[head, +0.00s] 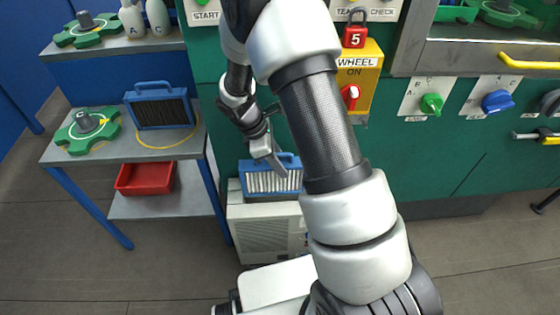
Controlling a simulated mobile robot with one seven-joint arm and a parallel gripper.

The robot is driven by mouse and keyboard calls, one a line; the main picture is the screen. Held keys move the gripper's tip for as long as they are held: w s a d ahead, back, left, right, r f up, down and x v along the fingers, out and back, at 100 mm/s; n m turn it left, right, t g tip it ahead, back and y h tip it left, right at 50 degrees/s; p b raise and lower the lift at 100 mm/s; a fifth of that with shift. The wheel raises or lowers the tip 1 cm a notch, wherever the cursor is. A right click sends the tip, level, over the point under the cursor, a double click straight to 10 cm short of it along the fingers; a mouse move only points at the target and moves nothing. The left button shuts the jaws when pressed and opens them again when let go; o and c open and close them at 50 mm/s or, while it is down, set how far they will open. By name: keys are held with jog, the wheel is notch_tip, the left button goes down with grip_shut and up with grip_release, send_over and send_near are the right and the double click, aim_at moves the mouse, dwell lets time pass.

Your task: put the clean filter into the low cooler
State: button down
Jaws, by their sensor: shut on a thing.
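The clean filter (258,182), a blue frame with white pleats and a blue handle on top, is upright at the top of the low cooler (264,235). My gripper (277,163) reaches down from above and is shut on the filter's handle. The cooler is a pale box with a grille on its front, low down before the green machine. The filter's lower edge meets the cooler's top; I cannot tell how deep it sits. My arm hides the right side of the cooler and the filter's right edge.
A dark-pleated filter (161,110) in a blue frame stands on the grey side table (120,151) at left. A green valve-like part (88,130) is beside it, and a red bin (146,178) below. A yellow WHEEL panel (361,82) is behind my arm.

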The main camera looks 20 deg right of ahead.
aim_at(281, 194)
notch_tip(281, 194, down, 12)
jog(key=b, duration=0.7)
jog(key=shift+f+b, duration=0.1)
jog(key=shift+b, duration=0.2)
jog(key=shift+f, duration=0.55)
jog(key=shift+s+f, duration=0.25)
jog(key=shift+f, duration=0.7)
jog(key=shift+s+d+f, duration=0.15)
jog(key=shift+s+d, duration=0.1)
jog(key=shift+d, duration=0.1)
jog(key=c, duration=1.2)
grip_release()
jog(key=shift+f, duration=0.1)
jog(key=shift+a, duration=0.1)
jog(key=p+v, duration=0.2)
jog(key=v, duration=0.5)
jog(key=p+v, duration=0.1)
jog(key=v, duration=0.5)
jog(key=w+d+p+v, duration=0.1)
jog(key=p+v, duration=0.1)
jog(key=v, duration=0.5)
jog(key=shift+w+a+r+p, duration=0.1)
jog(key=shift+a+r+p, duration=0.05)
jog(key=shift+r+p, duration=0.2)
